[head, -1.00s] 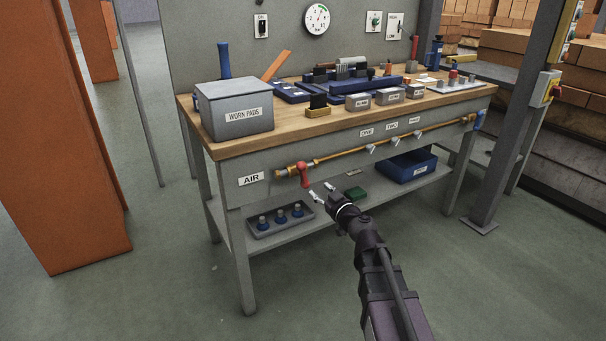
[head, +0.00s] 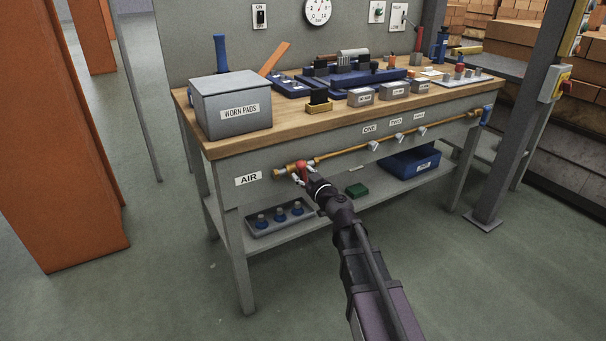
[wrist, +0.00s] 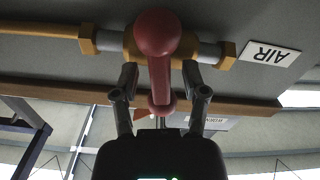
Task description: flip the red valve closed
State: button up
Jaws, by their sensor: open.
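The red valve handle (head: 302,168) sits on the brass air pipe at the front of the workbench, right of the AIR label. In the wrist view the red handle (wrist: 159,65) stands across the pipe, its round knob nearest the camera. My gripper (head: 304,178) is at the handle in the head view. In the wrist view my gripper (wrist: 160,82) is open, with one finger on each side of the handle. Gaps show between the fingers and the handle. The brass valve body (wrist: 125,43) is partly hidden behind the handle.
The brass pipe (head: 345,151) runs right along the bench front, past small taps labelled ONE and TWO. The wooden bench top (head: 290,123) overhangs above it. A tray (head: 280,220) with blue-based parts and a blue bin (head: 393,168) sit on the lower shelf.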

grip_shut()
dwell(0.3)
jog(key=shift+m, duration=1.2)
grip_release()
